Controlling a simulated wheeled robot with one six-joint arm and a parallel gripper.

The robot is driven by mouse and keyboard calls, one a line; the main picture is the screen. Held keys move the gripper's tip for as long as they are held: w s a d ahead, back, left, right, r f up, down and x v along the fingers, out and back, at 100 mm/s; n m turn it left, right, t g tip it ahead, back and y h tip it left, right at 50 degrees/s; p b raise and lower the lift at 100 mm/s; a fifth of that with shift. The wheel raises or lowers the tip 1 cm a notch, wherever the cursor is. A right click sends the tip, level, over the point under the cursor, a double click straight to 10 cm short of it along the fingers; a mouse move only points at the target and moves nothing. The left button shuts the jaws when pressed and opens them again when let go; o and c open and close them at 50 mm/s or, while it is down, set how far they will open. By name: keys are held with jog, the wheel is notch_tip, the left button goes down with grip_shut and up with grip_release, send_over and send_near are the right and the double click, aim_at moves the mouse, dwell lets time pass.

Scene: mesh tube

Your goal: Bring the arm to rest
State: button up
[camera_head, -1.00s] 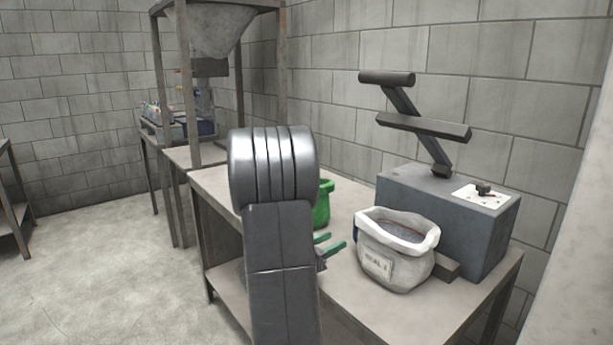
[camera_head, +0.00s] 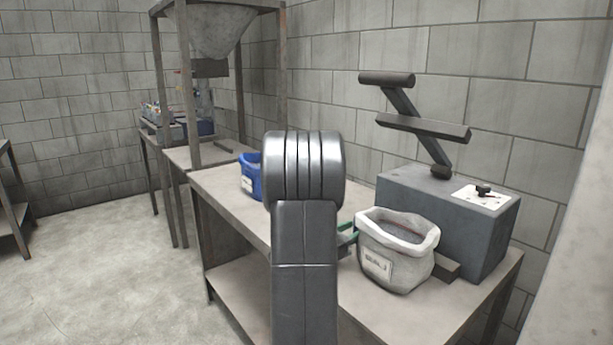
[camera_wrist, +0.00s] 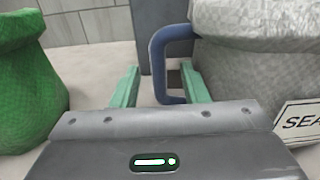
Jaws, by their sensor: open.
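My gripper (camera_head: 348,236) has green fingers and is partly hidden behind my arm in the head view. It is open beside the left side of a white sack (camera_head: 392,262) with a label. In the wrist view the gripper (camera_wrist: 162,82) has its fingers apart, with a dark blue handle (camera_wrist: 158,62) at the sack's side showing between them, nearer the right finger. I cannot tell whether the finger touches it. The white sack also fills the right of the wrist view (camera_wrist: 255,65). My arm reaches forward over the table.
A green bag (camera_wrist: 28,85) stands left of the gripper. A blue container (camera_head: 249,178) stands at the back of the table (camera_head: 225,200). A grey sealing machine (camera_head: 425,205) is behind the sack. A hopper stand (camera_head: 212,35) rises at the back left. The floor at left is clear.

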jog(key=shift+f, duration=0.1)
jog(key=shift+f, duration=0.15)
jog(key=v, duration=1.3)
jog(key=shift+s+a, duration=0.15)
jog(key=shift+s, duration=0.05)
jog(key=x, duration=1.3)
jog(key=shift+w+d+f+b, duration=0.1)
jog(key=shift+d+b, duration=0.1)
jog(key=shift+b, duration=0.15)
jog(key=shift+w+r+p, duration=0.15)
jog(key=shift+r+p, duration=0.5)
jog(key=r+v, duration=0.1)
jog(key=v, duration=1.5)
jog(key=shift+s+a, duration=0.25)
jog(key=shift+a, duration=0.05)
jog(key=shift+d, duration=0.1)
